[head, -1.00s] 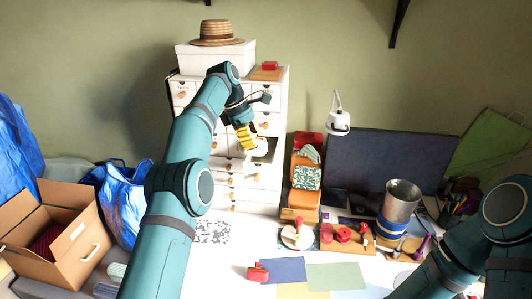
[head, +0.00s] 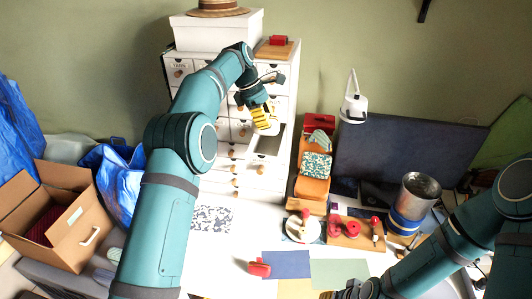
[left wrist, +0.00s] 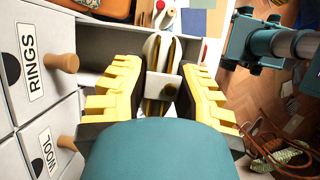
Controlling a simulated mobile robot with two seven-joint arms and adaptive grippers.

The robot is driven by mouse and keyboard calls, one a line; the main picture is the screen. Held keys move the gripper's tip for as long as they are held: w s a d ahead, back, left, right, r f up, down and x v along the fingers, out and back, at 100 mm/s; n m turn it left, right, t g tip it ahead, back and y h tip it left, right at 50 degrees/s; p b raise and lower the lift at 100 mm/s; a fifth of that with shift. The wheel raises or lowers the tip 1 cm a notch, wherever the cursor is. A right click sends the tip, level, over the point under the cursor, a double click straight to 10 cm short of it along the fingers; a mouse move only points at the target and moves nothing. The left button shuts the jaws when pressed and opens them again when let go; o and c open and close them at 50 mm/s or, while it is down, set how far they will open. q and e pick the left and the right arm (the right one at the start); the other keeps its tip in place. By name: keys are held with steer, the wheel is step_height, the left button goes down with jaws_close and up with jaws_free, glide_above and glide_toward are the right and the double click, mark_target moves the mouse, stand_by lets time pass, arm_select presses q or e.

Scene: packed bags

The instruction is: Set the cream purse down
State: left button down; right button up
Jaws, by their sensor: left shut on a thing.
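The cream purse (left wrist: 163,62), pale with gold-brown bands, sits between the yellow-padded fingers of my left gripper (left wrist: 160,90) in the left wrist view. In the head view the left gripper (head: 262,114) is shut on it, and part of the purse (head: 269,125) shows below the fingers. The purse is in front of the white drawer cabinet (head: 238,181), just above an open grey-bottomed drawer (head: 268,144). Contact with the drawer cannot be told. My right gripper (head: 348,291) shows only partly at the bottom edge of the head view; its fingers are unclear.
Labelled drawers with wooden knobs (left wrist: 63,62) are close on the left in the wrist view. An orange bag stack (head: 312,186), a red-knobbed stamp (head: 303,226) and a metal cup (head: 420,188) stand to the right. The white desk (head: 215,262) has bare room.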

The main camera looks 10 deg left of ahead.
arm_select(q)
step_height(320, 180, down, 8)
steer(key=shift+w+f, duration=0.1)
steer(key=shift+f, duration=2.25)
steer(key=shift+f, duration=0.15)
steer(key=c, duration=0.9)
jaws_free()
steer(key=shift+o, duration=0.2)
steer(key=v, duration=1.2)
